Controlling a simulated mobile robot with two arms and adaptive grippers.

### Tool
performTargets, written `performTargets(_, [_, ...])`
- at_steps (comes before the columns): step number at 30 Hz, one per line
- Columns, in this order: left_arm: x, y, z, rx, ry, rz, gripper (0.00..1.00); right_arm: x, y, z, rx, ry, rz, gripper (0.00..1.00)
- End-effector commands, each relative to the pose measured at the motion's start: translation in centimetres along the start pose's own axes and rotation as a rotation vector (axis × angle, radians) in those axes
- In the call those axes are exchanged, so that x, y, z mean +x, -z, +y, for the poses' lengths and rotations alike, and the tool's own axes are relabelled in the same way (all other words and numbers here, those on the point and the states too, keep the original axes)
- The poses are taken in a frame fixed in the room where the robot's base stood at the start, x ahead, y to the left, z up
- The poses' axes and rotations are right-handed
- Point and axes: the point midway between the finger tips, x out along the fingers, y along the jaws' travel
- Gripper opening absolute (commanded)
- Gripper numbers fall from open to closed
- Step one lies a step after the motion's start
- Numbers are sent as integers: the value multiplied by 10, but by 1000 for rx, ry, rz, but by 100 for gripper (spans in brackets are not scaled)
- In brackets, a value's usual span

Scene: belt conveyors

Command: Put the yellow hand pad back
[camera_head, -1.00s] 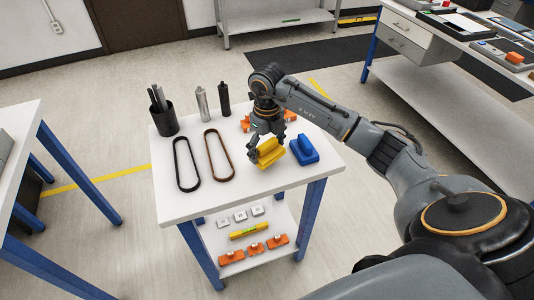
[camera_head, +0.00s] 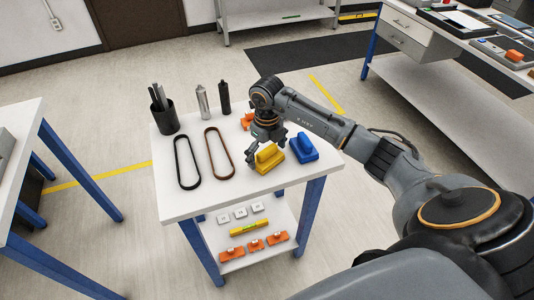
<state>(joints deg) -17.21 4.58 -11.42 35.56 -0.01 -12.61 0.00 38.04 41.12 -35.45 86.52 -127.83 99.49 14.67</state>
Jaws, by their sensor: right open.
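The yellow hand pad (camera_head: 268,159) sits on the white top of the small table (camera_head: 225,188), near its right side. A blue hand pad (camera_head: 303,148) lies just to its right. My right gripper (camera_head: 262,147) is open, at the upper left of the yellow pad and very close to it. I cannot tell whether the fingers touch the pad. My left gripper is not in view.
A black belt (camera_head: 186,163) and a brown belt (camera_head: 219,154) lie on the left of the tabletop. A black cup of rods (camera_head: 163,117) and two upright cylinders stand at the back. Orange parts (camera_head: 246,121) lie partly hidden behind my gripper.

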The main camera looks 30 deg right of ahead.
Motion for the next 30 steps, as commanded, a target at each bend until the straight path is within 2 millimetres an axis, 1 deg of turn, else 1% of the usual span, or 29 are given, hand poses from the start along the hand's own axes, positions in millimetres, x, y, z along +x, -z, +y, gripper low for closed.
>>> performTargets(3, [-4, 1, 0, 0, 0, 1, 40, -6, 0, 0, 0, -1, -1, 100])
performTargets(5, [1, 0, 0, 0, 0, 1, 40, -10, -1, 0, -1, 0, -4, 100])
performTargets(8, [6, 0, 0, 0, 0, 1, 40, -27, -1, 0, -2, 2, -6, 100])
performTargets(15, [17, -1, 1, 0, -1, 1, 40, -80, -1, -1, -1, 2, -6, 100])
performTargets(18, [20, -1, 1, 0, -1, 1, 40, -98, -1, 0, 0, 1, -5, 100])
performTargets(21, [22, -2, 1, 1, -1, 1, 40, -112, -1, 0, 0, 1, -4, 100])
performTargets(25, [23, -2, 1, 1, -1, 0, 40, -121, 0, 0, -1, 0, -1, 100])
performTargets(30, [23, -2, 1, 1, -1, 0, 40, -123, 0, 0, 0, 0, 0, 100])
